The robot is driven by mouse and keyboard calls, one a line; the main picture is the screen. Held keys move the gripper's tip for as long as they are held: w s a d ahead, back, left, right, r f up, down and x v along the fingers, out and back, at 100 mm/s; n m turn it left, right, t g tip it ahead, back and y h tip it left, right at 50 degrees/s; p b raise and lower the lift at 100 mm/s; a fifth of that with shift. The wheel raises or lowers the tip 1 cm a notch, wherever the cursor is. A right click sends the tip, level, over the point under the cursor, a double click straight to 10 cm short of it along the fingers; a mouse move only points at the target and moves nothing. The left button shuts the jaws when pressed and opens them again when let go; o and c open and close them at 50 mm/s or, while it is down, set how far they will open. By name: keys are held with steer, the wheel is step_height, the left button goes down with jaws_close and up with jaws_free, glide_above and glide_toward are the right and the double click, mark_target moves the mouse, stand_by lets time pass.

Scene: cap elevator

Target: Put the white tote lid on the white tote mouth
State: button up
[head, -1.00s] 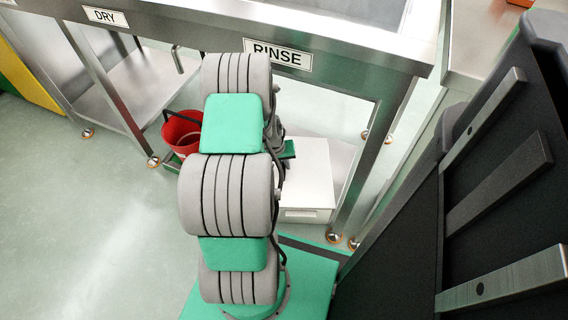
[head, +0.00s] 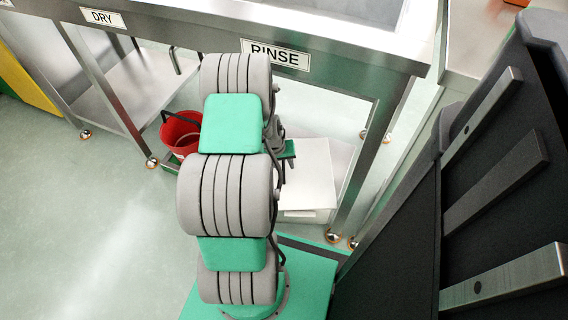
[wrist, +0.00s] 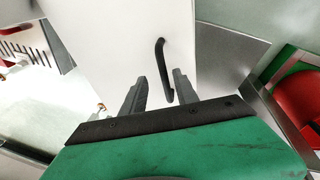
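A white tote (head: 308,216) stands on the floor under the sink in the head view, partly behind my arm. A flat white lid (head: 308,170) lies over its top; its exact seating cannot be told. In the wrist view a broad white panel, apparently the lid (wrist: 110,40), fills the upper middle and carries a black bar handle (wrist: 162,65). My gripper (wrist: 160,78) is open, with its two grey fingers apart. The handle's lower end shows between them, with gaps on both sides. In the head view my gripper is mostly hidden behind my arm.
A red bucket (head: 182,132) stands left of the tote and also shows in the wrist view (wrist: 300,98). The steel sink frame labelled RINSE (head: 275,56) is overhead, with a leg (head: 362,165) close right of the tote. Dark panels (head: 490,180) stand at the right. The left floor is clear.

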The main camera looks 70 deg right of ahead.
steer(key=p+v, duration=0.3)
steer(key=v, duration=0.4)
steer(key=shift+r, duration=0.35)
steer(key=shift+a, duration=0.15)
